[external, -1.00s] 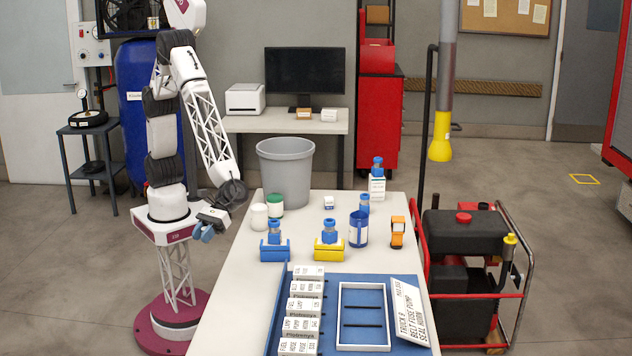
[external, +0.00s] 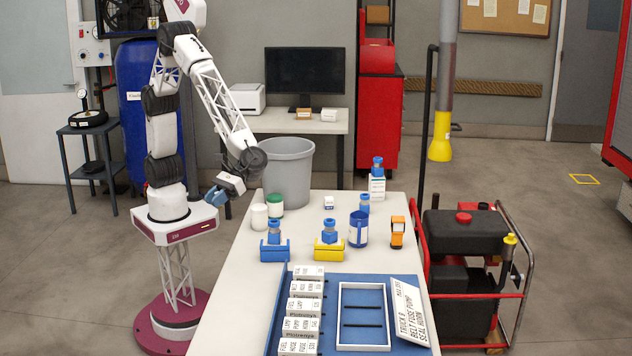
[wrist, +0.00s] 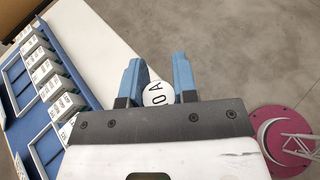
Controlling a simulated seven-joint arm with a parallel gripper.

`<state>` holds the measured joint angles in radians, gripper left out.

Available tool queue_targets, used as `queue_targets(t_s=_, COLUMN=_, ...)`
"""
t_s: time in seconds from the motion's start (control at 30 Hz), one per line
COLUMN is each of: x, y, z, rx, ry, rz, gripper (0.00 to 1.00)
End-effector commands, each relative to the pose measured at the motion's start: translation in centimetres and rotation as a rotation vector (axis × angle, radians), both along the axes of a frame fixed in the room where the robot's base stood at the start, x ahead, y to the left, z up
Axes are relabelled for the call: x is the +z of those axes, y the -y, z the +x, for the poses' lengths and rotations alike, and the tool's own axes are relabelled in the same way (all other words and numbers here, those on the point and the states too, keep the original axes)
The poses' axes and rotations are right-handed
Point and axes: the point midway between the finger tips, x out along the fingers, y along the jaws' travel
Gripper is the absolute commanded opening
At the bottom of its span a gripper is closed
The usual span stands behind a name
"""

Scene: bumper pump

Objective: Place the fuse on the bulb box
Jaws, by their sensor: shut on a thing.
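My gripper (external: 213,197) is in the air just off the left edge of the table, near the grey bin. In the wrist view its blue fingers (wrist: 157,85) are shut on a round white thing marked "0 A", taken as the fuse (wrist: 158,95). The fuse cannot be made out in the external view. Several white labelled boxes (external: 303,305) stand in a row on the blue tray; they also show in the wrist view (wrist: 48,80). Their print is too small to tell which, if any, is the bulb box.
The tray (external: 277,322) also holds a white open frame (external: 345,346) and a tilted sign (external: 408,312). Blue and yellow holders (external: 273,253), a blue cup (external: 358,230), an orange device (external: 397,232) and pots (external: 259,217) stand behind. The grey bin (external: 287,172) is beyond. The table's left strip is clear.

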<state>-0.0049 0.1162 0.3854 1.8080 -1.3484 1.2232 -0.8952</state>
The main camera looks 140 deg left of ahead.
Motion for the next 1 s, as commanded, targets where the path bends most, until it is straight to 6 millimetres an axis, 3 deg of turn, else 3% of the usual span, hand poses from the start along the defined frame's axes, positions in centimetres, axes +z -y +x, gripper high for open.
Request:
queue_targets(t_s=0.4, x=-4.2, y=-11.4, z=-2.9, rx=-0.415, ry=-0.003, rz=-0.001, gripper=0.04)
queue_targets(t_s=1.0, x=-6.9, y=-25.8, z=-7.5, rx=-1.024, ry=-0.002, rz=-0.001, gripper=0.04)
